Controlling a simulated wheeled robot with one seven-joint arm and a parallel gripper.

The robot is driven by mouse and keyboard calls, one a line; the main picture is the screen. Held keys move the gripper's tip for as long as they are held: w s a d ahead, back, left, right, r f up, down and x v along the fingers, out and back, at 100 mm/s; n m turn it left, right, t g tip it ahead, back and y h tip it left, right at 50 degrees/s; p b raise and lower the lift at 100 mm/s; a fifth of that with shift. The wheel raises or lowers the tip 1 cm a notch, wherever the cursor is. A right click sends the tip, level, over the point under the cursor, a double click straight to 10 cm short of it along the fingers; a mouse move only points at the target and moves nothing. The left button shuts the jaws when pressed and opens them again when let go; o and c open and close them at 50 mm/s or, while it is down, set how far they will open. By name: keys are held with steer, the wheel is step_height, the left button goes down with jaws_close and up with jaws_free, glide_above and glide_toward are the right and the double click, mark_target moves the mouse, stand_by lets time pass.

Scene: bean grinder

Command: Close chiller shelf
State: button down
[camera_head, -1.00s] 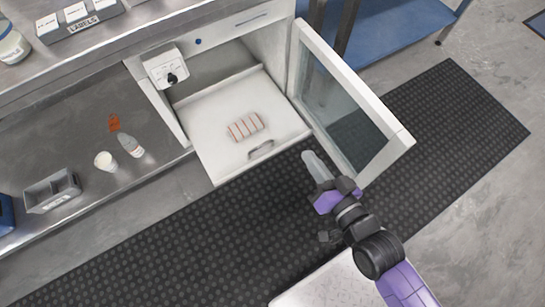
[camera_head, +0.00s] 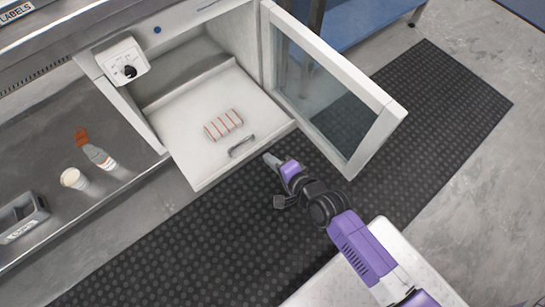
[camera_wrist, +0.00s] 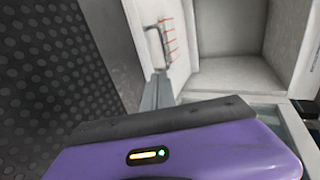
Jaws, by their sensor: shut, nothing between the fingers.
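The white chiller shelf (camera_head: 190,150) is pulled out of the chiller cabinet, with a grey bar handle (camera_head: 242,146) near its front edge. A white block with red stripes (camera_head: 223,124) lies on the shelf. The glass-paned chiller door (camera_head: 378,128) stands swung open to the right. My gripper (camera_head: 268,158) is shut and empty, just in front of the shelf's front edge and close to the handle. In the wrist view the gripper's fingers (camera_wrist: 157,92) point toward the shelf beside the handle (camera_wrist: 156,48). I cannot tell whether they touch it.
A control box with a black knob (camera_head: 123,62) sits at the cabinet's upper left. On the metal counter at left stand a white cup (camera_head: 73,178), a bottle (camera_head: 98,156) and a grey bin (camera_head: 22,222). A black floor mat (camera_head: 170,245) lies in front of the cabinet.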

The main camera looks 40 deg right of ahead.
steer(key=r+b+x, duration=0.1)
steer(key=b+x, duration=0.2)
steer(key=x, duration=0.7)
steer(key=shift+w+b, duration=0.35)
